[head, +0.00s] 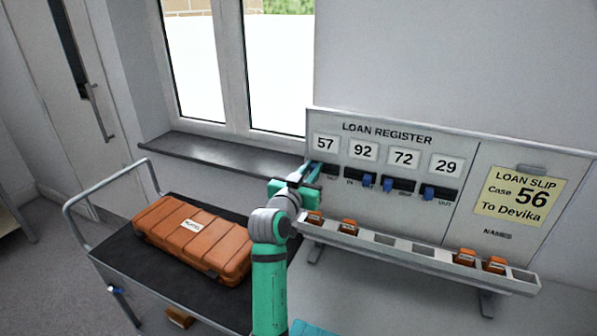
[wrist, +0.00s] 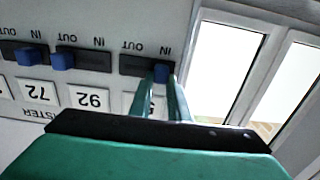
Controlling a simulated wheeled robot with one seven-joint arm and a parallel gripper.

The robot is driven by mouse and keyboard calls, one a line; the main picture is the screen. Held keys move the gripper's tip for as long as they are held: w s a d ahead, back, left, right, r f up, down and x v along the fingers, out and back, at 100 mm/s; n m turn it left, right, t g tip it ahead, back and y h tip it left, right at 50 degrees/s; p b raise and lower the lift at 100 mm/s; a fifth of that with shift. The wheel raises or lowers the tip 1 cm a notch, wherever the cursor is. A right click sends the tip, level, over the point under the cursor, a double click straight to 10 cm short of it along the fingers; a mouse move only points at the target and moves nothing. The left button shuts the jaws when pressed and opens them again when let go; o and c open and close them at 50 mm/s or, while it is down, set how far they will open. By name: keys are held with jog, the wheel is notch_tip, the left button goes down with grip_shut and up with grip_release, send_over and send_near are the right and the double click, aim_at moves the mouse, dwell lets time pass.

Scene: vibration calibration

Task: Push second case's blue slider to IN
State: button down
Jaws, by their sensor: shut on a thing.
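The loan register board (head: 390,133) shows case numbers 57, 92, 72 and 29, each above a dark slot with a blue slider. The second case's blue slider (head: 367,181), under 92, sits at the OUT end of its slot; it also shows in the wrist view (wrist: 62,62), where the board is upside down. My gripper (head: 314,171) is at the slot under 57. In the wrist view its fingers (wrist: 161,76) are around the 57 slider (wrist: 161,70), at the IN end. The fingers hide part of the 57 plate.
The 72 slider (head: 388,184) and 29 slider (head: 428,193) are at their left, IN ends. A rack (head: 413,254) with several small orange cases runs below the board. An orange case (head: 193,238) lies on a cart at left. A yellow loan slip (head: 519,196) reads 56.

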jog(key=shift+w+a, duration=0.1)
jog(key=shift+a, duration=0.2)
jog(key=c, duration=1.6)
grip_release()
jog(key=shift+c, duration=0.2)
jog(key=v, duration=1)
jog(key=shift+s+a, duration=0.2)
jog(key=shift+s, duration=0.15)
